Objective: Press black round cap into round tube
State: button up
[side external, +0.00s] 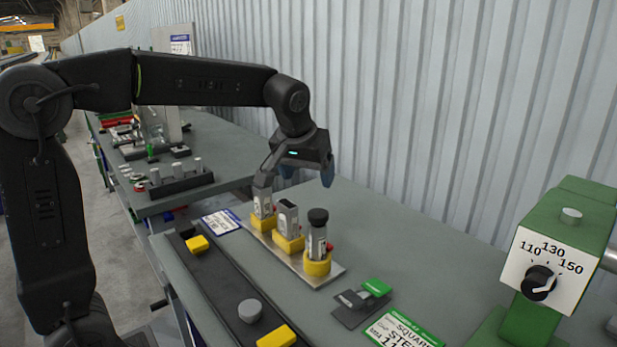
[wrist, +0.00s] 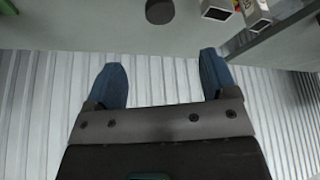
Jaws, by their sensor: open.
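The black round cap (side external: 318,216) sits on top of the round tube (side external: 317,243), which stands upright in a yellow holder at the near end of a metal plate. How deep the cap sits I cannot tell. In the wrist view the cap (wrist: 160,11) is a dark disc at the top edge. My gripper (side external: 307,174) is open and empty, above and behind the row of tubes, apart from the cap. Its two blue fingers (wrist: 161,66) point toward the top of the wrist view with nothing between them.
A square tube (side external: 288,218) stands beside the round one, and another tube (side external: 263,204) stands beyond it, partly hidden by my arm. A dark strip with yellow blocks (side external: 197,244) and a grey disc (side external: 250,311) lies left. A green dial machine (side external: 540,280) stands right. The corrugated wall is close behind.

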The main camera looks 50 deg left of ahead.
aim_at(318, 213)
jog(key=shift+c, duration=0.4)
jog(key=shift+w+a+f, duration=0.1)
jog(key=shift+w+f, duration=0.05)
jog(key=shift+w, duration=0.05)
jog(key=shift+c, duration=0.8)
jog(key=w+f+n+g, duration=0.1)
jog(key=w+a+f+n+g+h, duration=0.1)
jog(key=n, duration=0.1)
jog(key=w+a+n+g, duration=0.1)
jog(key=w, duration=0.1)
jog(key=shift+f+n+g+h, duration=0.3)
jog(key=shift+f+g+h, duration=0.1)
jog(key=c, duration=0.8)
jog(key=shift+w+a+f+n+g, duration=0.2)
jog(key=shift+w+f+n+g, duration=0.1)
jog(key=shift+w+f+n, duration=0.1)
jog(key=shift+c, duration=1.3)
jog(key=shift+f, duration=0.15)
jog(key=shift+c, duration=0.7)
jog(key=shift+f, duration=2.75)
grip_shut()
